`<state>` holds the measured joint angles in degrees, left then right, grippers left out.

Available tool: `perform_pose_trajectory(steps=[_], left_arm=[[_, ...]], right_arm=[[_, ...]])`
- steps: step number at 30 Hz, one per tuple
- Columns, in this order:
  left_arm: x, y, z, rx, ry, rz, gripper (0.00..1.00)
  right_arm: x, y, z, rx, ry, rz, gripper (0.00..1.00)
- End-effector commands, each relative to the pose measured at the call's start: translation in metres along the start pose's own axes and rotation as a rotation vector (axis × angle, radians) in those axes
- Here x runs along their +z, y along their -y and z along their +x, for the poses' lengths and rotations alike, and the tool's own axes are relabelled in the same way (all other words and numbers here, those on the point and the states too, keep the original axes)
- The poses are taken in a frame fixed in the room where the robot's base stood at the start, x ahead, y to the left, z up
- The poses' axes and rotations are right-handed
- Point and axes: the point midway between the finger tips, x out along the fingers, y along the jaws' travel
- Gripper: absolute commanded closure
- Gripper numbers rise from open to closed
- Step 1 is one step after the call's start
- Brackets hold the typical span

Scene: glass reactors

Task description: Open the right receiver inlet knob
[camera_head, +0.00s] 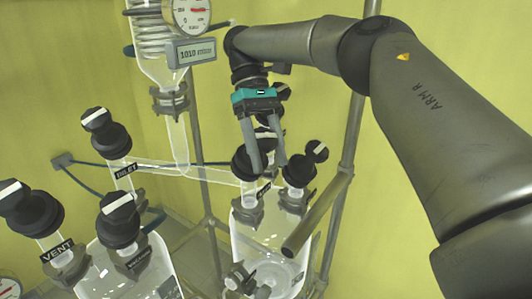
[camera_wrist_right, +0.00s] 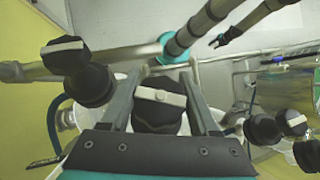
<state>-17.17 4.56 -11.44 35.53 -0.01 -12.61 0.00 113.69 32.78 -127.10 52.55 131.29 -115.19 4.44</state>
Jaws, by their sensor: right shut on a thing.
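My right gripper (camera_head: 268,165) reaches down from above onto a black knob (camera_head: 244,166) on top of the right glass receiver (camera_head: 268,245). In the right wrist view, this knob (camera_wrist_right: 160,107) has a white bar across its cap and sits between the fingers of my right gripper (camera_wrist_right: 161,78). The gripper is shut on it. The bar lies nearly crosswise between the fingers. In the head view the fingers hide part of the knob, and the small label below it is too small to read.
Another black knob (camera_head: 300,170) stands close to the right of the held one. A glass tube (camera_head: 205,173) runs left to the knob labelled INLET (camera_head: 110,137). The left receiver (camera_head: 110,270) has more knobs, one labelled VENT (camera_head: 37,212). A metal pole (camera_head: 351,130) stands behind.

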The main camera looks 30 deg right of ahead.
Motion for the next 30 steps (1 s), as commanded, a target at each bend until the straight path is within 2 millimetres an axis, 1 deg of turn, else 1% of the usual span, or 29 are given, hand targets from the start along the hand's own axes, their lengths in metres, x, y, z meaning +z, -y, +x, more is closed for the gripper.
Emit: perform_pose_trajectory(steps=[1,9,23,24,30], left_arm=[[0.0000,-0.0001,0.0003,0.000,0.000,0.000,0.50],[0.0000,-0.0001,0.0003,0.000,0.000,0.000,0.50],[0.0001,-0.0002,0.0004,0.000,0.000,0.000,0.50],[0.0001,-0.0002,0.0004,0.000,0.000,0.000,0.50],[0.0002,-0.0002,0.0003,0.000,0.000,0.001,0.50]], right_arm=[[-0.0007,-0.0004,0.0026,0.021,0.006,-0.012,0.94],[-0.0010,-0.0027,0.0030,0.088,0.007,-0.050,0.94],[-0.0013,-0.0031,0.0037,0.098,0.007,-0.056,0.94],[-0.0014,-0.0031,0.0038,0.098,0.007,-0.056,0.37],[-0.0010,-0.0030,0.0024,0.098,0.004,-0.056,0.15]])
